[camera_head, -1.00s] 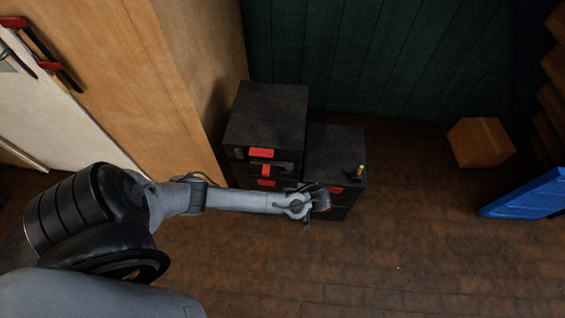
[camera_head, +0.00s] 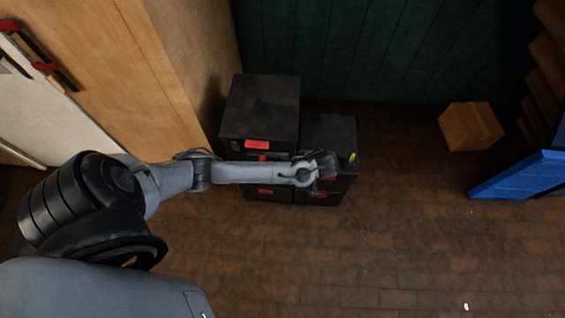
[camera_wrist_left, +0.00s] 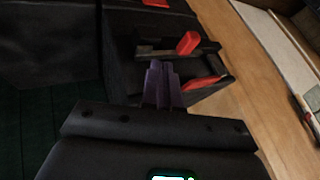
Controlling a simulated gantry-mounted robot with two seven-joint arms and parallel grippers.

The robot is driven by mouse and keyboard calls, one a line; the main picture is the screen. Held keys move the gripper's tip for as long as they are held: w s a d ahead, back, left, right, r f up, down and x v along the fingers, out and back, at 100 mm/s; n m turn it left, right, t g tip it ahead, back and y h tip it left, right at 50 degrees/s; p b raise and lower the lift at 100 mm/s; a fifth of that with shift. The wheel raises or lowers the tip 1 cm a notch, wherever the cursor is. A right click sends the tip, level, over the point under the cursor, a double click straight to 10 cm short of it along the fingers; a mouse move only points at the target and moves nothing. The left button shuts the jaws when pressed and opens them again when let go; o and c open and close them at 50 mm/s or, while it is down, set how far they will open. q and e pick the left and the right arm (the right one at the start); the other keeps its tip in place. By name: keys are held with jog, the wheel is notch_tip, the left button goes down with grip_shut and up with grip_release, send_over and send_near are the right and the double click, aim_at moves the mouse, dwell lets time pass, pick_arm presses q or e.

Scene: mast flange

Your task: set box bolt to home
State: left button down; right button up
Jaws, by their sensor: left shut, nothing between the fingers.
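My left gripper (camera_head: 328,165) is at the front edge of the lower black box (camera_head: 325,130). In the left wrist view its purple fingers (camera_wrist_left: 162,85) are together with nothing between them. Just beyond the fingertips, a dark bar with a red block (camera_wrist_left: 188,42) on its end lies along a black box front; I cannot tell for sure whether this is the box bolt. A second red piece (camera_wrist_left: 203,83) sits beside the fingers. I cannot tell whether the fingers touch the bar. My right gripper is not in view.
A taller black stack (camera_head: 260,108) with red front pieces (camera_head: 257,145) stands left of the lower box, near a wooden panel (camera_head: 165,60). A small yellow item (camera_head: 352,157) shows beside my gripper. A cardboard box (camera_head: 470,126) and blue panel (camera_head: 520,175) are at right.

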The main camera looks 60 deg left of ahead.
pick_arm(q)
jog(key=s+a+f+b, duration=0.2)
jog(key=s+a+f, duration=0.2)
jog(key=a+f, duration=0.3)
jog(key=shift+s+a+f, duration=0.25)
jog(key=shift+s+a, duration=0.1)
jog(key=shift+a, duration=0.1)
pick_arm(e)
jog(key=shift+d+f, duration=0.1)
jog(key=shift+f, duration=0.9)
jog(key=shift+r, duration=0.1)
